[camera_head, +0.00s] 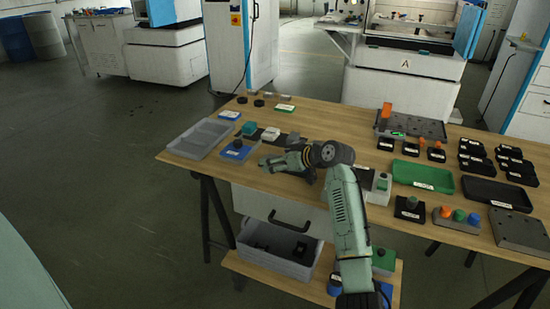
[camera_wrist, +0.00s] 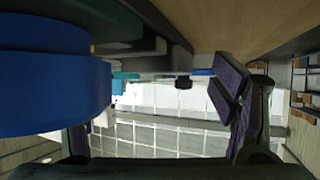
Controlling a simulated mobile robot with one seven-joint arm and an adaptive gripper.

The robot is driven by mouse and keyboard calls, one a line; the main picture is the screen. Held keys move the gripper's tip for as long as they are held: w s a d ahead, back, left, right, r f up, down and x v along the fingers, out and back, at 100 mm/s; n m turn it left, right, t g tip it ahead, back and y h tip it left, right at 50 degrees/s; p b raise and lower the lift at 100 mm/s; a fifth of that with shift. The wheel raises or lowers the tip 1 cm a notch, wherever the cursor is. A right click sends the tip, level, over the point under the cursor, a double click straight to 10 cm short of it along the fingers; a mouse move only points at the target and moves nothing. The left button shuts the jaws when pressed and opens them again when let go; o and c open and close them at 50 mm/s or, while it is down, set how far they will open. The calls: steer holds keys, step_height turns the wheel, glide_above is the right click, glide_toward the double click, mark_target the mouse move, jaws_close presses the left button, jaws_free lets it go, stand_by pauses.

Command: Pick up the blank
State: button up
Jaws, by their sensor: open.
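No piece is clearly marked as the blank, so I cannot tell which one it is. My gripper (camera_head: 264,163) is low over the table, pointing left, just right of the blue plate. In the wrist view my gripper (camera_wrist: 155,110) is open, with nothing clearly held between its fingers.
A grey tray (camera_head: 190,148) lies at the table's left end. A teal block (camera_head: 249,128) and white blocks (camera_head: 271,133) stand just behind the gripper. A green tray (camera_head: 423,177) and several dark holders are to the right. A grey bin (camera_head: 278,268) stands below.

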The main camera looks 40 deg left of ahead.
steer(key=shift+w+a+f, duration=0.1)
steer(key=shift+a+f, duration=0.1)
steer(key=shift+a, duration=0.1)
steer(key=shift+c, duration=0.2)
steer(key=c, duration=1.6)
steer(key=shift+r, duration=0.15)
jaws_close()
steer(key=shift+r, duration=0.5)
step_height(320, 180, up, 2)
steer(key=shift+a+r+b, duration=0.1)
steer(key=shift+r+b, duration=0.05)
steer(key=shift+b, duration=0.65)
steer(key=s+d+b, duration=0.1)
steer(key=s+d, duration=0.2)
steer(key=s, duration=0.4)
steer(key=s+d+r+b, duration=0.1)
steer(key=s+d+b, duration=0.1)
steer(key=s, duration=0.6)
steer(key=shift+d+r+b, duration=0.25)
steer(key=shift+d+b, duration=0.05)
steer(key=shift+d, duration=0.1)
